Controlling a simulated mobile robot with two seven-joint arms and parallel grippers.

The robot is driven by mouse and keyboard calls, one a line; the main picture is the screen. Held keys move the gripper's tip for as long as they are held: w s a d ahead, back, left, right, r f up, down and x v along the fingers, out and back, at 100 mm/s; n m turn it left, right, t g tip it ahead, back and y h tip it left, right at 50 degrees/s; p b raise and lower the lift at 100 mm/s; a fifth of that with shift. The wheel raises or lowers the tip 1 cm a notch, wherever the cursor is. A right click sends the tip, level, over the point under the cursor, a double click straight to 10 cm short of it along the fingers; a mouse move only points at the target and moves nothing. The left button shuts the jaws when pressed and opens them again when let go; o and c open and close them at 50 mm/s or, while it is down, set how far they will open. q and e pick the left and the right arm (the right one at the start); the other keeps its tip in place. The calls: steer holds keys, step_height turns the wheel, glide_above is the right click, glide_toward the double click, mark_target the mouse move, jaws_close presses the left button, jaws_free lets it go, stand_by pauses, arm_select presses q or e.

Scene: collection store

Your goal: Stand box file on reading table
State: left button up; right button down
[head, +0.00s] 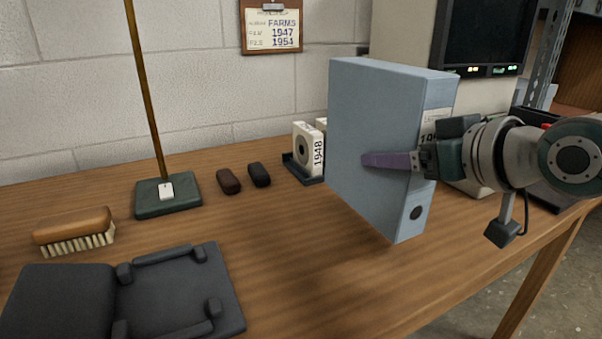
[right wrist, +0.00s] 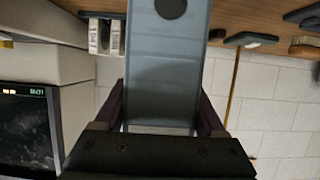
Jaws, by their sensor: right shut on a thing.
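The light blue box file (head: 375,140) is upright over the right part of the wooden reading table (head: 290,250). My right gripper (head: 395,160) is shut on it, one purple finger lying across its broad left face near mid-height. In the right wrist view the box file (right wrist: 165,65) fills the space between the two fingers (right wrist: 165,105), its spine with a dark round hole facing the camera. Its lower edge appears close to the table top; I cannot tell whether it touches. My left gripper is not in view.
Behind the file stand white boxes marked 1948 (head: 308,150) in a dark holder. A monitor unit (head: 485,35) is at the back right. Two dark blocks (head: 243,178), a green lamp base (head: 168,194), a brush (head: 73,231) and a black cradle (head: 130,295) occupy the left. The front middle is clear.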

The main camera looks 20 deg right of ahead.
step_height(320, 180, down, 3)
steer(key=shift+f+b, duration=0.1)
steer(key=shift+b, duration=0.4)
steer(key=shift+f, duration=0.2)
jaws_free()
steer(key=shift+f, duration=0.15)
